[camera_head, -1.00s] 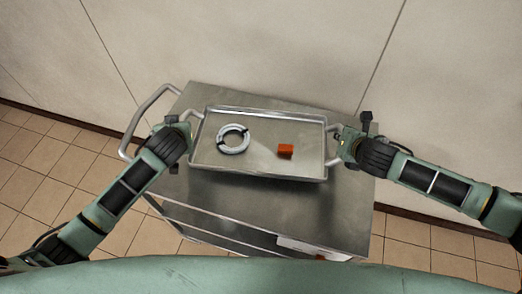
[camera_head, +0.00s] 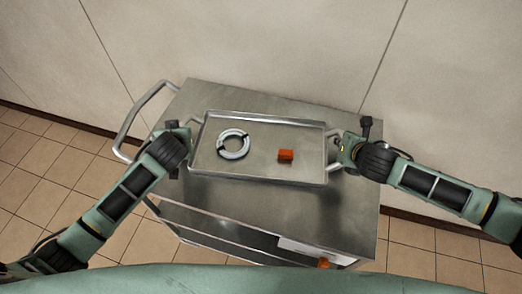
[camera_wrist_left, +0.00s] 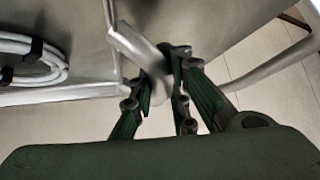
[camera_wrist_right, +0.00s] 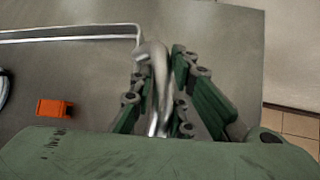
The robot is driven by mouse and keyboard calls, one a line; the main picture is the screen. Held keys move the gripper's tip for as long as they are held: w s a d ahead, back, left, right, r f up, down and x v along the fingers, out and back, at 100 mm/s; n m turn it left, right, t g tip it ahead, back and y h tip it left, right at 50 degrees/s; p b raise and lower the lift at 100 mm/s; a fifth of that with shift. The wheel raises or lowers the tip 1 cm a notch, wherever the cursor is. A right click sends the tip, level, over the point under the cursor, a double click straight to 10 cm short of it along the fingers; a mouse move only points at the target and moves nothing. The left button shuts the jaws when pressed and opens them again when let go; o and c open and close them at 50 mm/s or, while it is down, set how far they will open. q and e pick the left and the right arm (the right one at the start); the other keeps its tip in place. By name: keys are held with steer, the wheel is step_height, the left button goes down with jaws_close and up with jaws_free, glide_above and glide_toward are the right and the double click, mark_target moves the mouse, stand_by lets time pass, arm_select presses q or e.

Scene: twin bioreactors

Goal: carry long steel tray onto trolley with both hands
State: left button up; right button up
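The long steel tray (camera_head: 262,176) is over the trolley's steel top (camera_head: 275,206), roughly level, with a shadow along its front side. Whether it touches the top or hangs just above it, I cannot tell. My left gripper (camera_head: 183,132) is shut on the tray's left handle; the left wrist view shows the fingers (camera_wrist_left: 165,62) around the handle (camera_wrist_left: 135,45). My right gripper (camera_head: 342,145) is shut on the right handle; the right wrist view shows its fingers (camera_wrist_right: 162,70) on both sides of the handle (camera_wrist_right: 155,88).
A coiled white cable (camera_head: 233,144) and an orange block (camera_head: 286,155) lie in the tray. The trolley's push handle (camera_head: 133,118) stands at its left. A wall (camera_head: 270,45) is close behind. Bare trolley top lies in front of and behind the tray.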

arm_select(q)
steer(key=shift+o, duration=0.9)
steer(key=shift+d, duration=0.4)
arm_select(e)
steer(key=shift+o, duration=0.9)
steer(key=shift+s+a+r, duration=0.1)
steer(key=shift+a, duration=0.35)
arm_select(q)
steer(key=o, duration=0.4)
steer(key=shift+a, duration=0.1)
steer(key=shift+c, duration=0.2)
arm_select(e)
steer(key=o, duration=0.4)
steer(key=shift+d, duration=0.15)
steer(key=shift+c, duration=0.2)
arm_select(q)
steer(key=shift+a, duration=0.15)
arm_select(e)
steer(key=shift+d, duration=0.1)
arm_select(q)
steer(key=shift+s+r, duration=0.1)
arm_select(e)
steer(key=shift+d, duration=0.1)
steer(key=shift+d, duration=0.1)
arm_select(q)
steer(key=v, duration=1.1)
steer(key=shift+s+r, duration=0.25)
steer(key=shift+s, duration=0.05)
arm_select(e)
steer(key=v, duration=1.2)
